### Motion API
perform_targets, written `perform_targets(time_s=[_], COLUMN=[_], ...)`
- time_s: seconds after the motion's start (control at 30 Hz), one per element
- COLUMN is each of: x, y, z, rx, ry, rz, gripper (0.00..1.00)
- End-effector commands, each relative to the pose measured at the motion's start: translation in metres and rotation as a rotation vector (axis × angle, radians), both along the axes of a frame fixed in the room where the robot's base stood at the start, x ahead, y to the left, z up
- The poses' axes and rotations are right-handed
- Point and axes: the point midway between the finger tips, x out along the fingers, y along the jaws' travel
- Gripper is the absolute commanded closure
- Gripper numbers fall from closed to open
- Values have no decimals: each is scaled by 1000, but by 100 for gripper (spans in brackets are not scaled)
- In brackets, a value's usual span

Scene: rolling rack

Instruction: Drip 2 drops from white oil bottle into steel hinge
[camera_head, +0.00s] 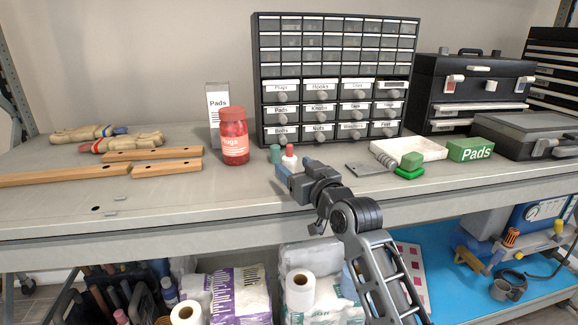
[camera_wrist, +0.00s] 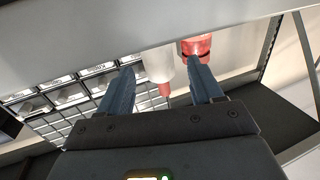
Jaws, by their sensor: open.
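In the wrist view, which is upside down, the white bottle (camera_wrist: 158,62) shows between and beyond my two blue-grey fingers. My gripper (camera_head: 283,174) is open and just in front of the white bottle, hiding its lower part. Its fingers also show in the wrist view (camera_wrist: 161,72); I cannot tell if they touch the bottle. A flat steel plate that looks like the hinge (camera_head: 366,169) lies on the shelf to the right.
A red jar (camera_head: 234,137) stands to the left, a drawer cabinet (camera_head: 262,110) behind. Wooden bars (camera_head: 165,167) lie left. The front-left shelf is mostly clear.

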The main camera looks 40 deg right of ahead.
Motion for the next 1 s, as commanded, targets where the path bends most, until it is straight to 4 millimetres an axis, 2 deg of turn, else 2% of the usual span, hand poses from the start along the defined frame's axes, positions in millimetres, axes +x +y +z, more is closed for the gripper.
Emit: perform_targets(time_s=[0.2,0.53,1.0], x=[28,33,33], y=[-10,-11,-11], z=[2,0,0], rx=[0,1,1], ry=[0,0,0], rz=[0,0,0], gripper=[35,36,81])
